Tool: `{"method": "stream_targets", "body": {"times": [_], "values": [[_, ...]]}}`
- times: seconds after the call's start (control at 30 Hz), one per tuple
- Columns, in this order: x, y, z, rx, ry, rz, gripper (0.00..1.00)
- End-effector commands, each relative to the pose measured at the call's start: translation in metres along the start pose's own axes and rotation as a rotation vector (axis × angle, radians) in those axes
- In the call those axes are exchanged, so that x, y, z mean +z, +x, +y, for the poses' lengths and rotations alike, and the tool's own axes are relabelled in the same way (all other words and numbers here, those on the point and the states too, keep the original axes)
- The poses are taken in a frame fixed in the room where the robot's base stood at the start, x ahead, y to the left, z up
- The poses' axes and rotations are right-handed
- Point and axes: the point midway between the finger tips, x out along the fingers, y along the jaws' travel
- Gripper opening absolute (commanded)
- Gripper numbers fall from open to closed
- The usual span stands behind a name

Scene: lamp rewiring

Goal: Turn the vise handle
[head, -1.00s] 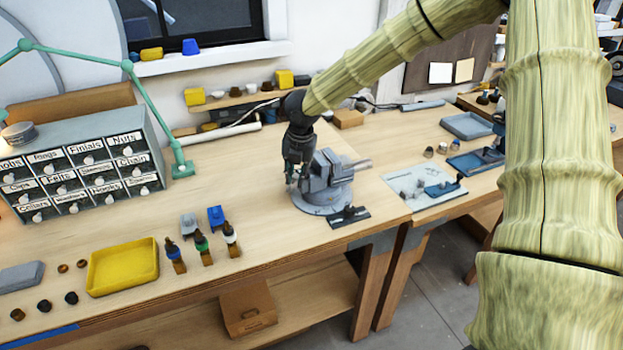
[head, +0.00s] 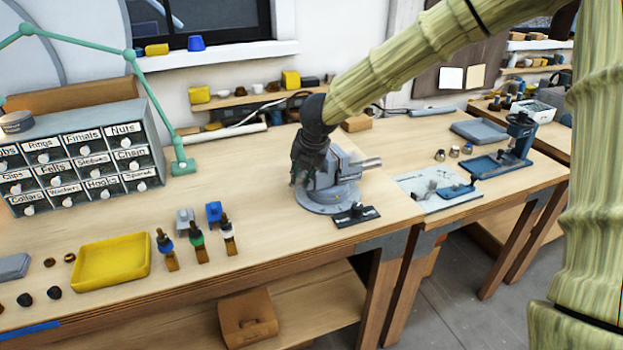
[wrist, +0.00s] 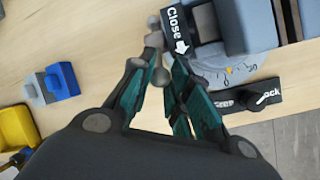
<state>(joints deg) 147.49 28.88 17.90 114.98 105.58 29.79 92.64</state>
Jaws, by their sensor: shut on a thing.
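The grey vise (head: 345,192) stands on its round base near the bench's right front corner. My gripper (head: 299,181) is at the vise's left side in the head view. In the wrist view, the small grey vise handle (wrist: 159,76) with a rounded end lies between the teal fingers of my gripper (wrist: 156,66), which are shut on it. A black tag (wrist: 177,28) reading "Close" with an arrow is just beyond the fingertips. The vise's round base (wrist: 232,68) shows marks along its edge. In the head view the handle is hidden by my gripper.
A black labelled plate (head: 356,215) lies in front of the vise. Small blue (head: 214,212) and grey blocks, several upright tools and a yellow tray (head: 111,262) stand to the left. A labelled drawer cabinet (head: 80,165) is further left.

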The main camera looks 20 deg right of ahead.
Motion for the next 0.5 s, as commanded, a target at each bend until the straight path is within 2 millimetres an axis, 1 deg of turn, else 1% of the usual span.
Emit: {"method": "stream_targets", "body": {"times": [0.33,0.37,0.4,0.47,0.5], "values": [[-0.0006,-0.0008,0.0025,0.004,-0.003,-0.002,0.00],[-0.0007,-0.0008,0.0024,0.004,-0.003,-0.002,0.24],[-0.0007,-0.0007,0.0022,0.004,-0.002,-0.002,0.31],[-0.0007,-0.0006,0.0019,0.004,-0.002,-0.002,0.42],[-0.0008,-0.0005,0.0016,0.003,-0.002,-0.001,0.42]]}}
